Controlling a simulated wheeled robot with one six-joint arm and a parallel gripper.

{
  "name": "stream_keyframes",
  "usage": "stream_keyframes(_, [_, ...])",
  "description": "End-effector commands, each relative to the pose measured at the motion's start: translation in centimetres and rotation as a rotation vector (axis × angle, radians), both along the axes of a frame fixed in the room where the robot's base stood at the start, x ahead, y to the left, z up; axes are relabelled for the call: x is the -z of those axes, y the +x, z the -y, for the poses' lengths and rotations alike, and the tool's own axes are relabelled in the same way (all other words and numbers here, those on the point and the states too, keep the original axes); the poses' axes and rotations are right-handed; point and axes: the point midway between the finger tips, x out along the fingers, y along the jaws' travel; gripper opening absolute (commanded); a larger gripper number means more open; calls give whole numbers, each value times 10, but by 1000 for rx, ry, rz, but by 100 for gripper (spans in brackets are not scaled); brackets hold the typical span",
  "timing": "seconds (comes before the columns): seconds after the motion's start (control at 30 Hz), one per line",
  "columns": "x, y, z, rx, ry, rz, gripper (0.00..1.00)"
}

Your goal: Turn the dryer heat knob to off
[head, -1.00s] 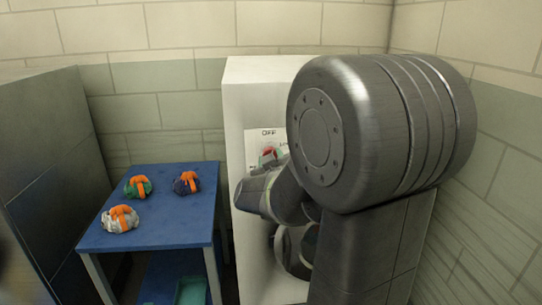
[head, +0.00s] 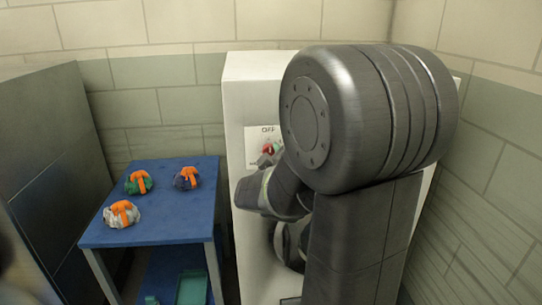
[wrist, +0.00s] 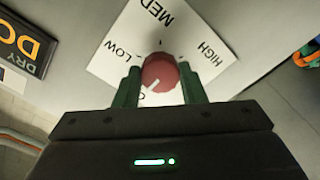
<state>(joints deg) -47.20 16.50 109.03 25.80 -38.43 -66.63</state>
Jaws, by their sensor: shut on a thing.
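The red heat knob (wrist: 159,71) sits on a white dial plate (wrist: 125,44) marked LOW, MED and HIGH. Only part of the OFF label shows in the wrist view, behind my gripper. The knob's pale pointer mark points down and left, toward the visible letter of OFF. My gripper (wrist: 160,84) has one green finger on each side of the knob and is shut on it. In the head view the red knob (head: 268,149) shows below the word OFF on the white dryer (head: 243,120), and my arm hides much of the dryer front.
A blue table (head: 150,232) stands left of the dryer with a white bag (head: 121,214), a green bag (head: 138,182) and a dark blue bag (head: 187,178), each with orange straps. A teal bin (head: 192,288) is below. A grey panel (head: 45,150) is at the far left.

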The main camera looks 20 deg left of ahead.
Motion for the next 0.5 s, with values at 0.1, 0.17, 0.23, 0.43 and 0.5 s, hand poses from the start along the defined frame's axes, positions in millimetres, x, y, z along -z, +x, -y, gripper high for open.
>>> stream_keyframes(0.1, [1, 0, 0, -1, -4, -2, 14])
stream_keyframes(0.17, [1, 0, 0, -1, -4, -2, 39])
stream_keyframes(0.23, [1, 0, 0, -1, -3, -1, 53])
stream_keyframes(0.43, [0, 0, 0, 0, -1, -1, 59])
stream_keyframes(0.5, [0, 0, 0, -1, 0, -1, 59])
